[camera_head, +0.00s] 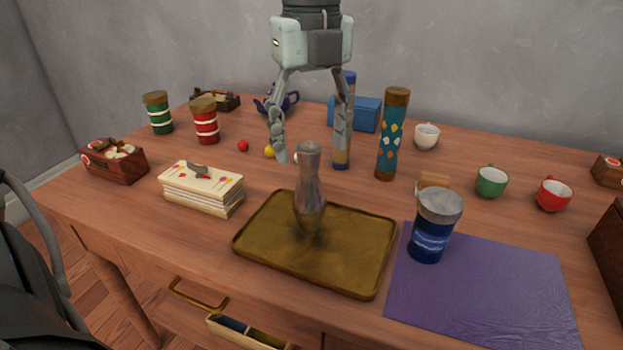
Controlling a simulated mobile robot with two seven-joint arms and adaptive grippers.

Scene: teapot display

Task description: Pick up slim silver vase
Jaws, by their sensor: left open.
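The slim silver vase (310,200) stands upright on a brass-coloured tray (262,255) near the front middle of the table. My left gripper (311,158) hangs down from the top of the view, open and empty. Its two fingers appear on either side of the vase's upper neck and rim, with a gap on each side. How far it is in front of or behind the vase is hard to tell. My right gripper is not in view.
A blue mug-like canister (430,240) stands right of the tray by a purple mat (490,295). A patterned teal cylinder (393,135) stands behind. A stack of books (202,190) lies left. Small cups (491,181) stand right. A front drawer (250,330) is open.

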